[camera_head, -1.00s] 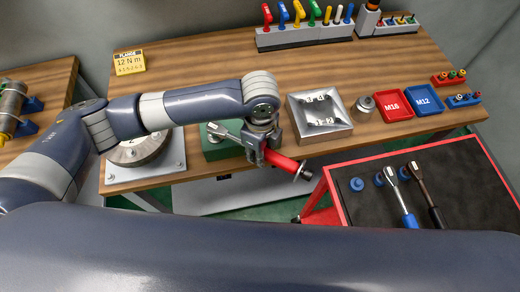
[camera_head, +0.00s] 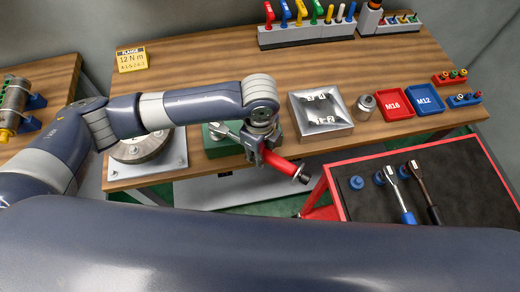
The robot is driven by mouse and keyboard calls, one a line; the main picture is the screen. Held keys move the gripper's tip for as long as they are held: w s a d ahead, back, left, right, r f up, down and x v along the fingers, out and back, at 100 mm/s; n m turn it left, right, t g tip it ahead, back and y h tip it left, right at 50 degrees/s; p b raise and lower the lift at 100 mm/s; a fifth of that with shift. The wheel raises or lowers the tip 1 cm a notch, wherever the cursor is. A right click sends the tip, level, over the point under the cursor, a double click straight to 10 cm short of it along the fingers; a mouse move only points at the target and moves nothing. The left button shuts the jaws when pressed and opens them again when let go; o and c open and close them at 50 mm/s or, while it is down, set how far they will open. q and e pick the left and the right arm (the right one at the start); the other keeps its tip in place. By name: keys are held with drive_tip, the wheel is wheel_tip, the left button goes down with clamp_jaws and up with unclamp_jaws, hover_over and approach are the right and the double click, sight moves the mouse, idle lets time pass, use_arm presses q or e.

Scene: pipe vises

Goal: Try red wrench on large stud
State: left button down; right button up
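My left gripper (camera_head: 262,155) is shut around the handle of the red wrench (camera_head: 283,164), at the front edge of the wooden bench. The arm and wrench cover much of the block, so I cannot tell whether the head sits on a stud. No large stud shows clearly. My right gripper is not in view.
A silver tray (camera_head: 318,132) of numbered pieces and a metal socket (camera_head: 365,105) stand right of my gripper. Red M16 (camera_head: 394,104) and blue M12 (camera_head: 424,98) trays lie beyond. A red-edged cart (camera_head: 455,203) holds two other wrenches. A round flange (camera_head: 143,150) sits left.

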use_arm(q)
drive_tip(key=shift+s, duration=0.15)
drive_tip(key=shift+s+a+m+p, duration=0.15)
drive_tip(key=shift+s+m+p, duration=0.15)
drive_tip(key=shift+p, duration=0.15)
drive_tip(key=shift+s+a+m+p, duration=0.5)
drive_tip(key=shift+s+m+p, duration=0.15)
drive_tip(key=shift+p, duration=0.2)
idle(0.6)
drive_tip(key=shift+w+d+r, duration=0.1)
drive_tip(key=shift+w+d+n+p, duration=0.3)
drive_tip(key=shift+w+n+p, duration=0.15)
drive_tip(key=shift+p, duration=0.05)
drive_tip(key=shift+w+d+n, duration=0.3)
drive_tip(key=shift+w+n, duration=0.2)
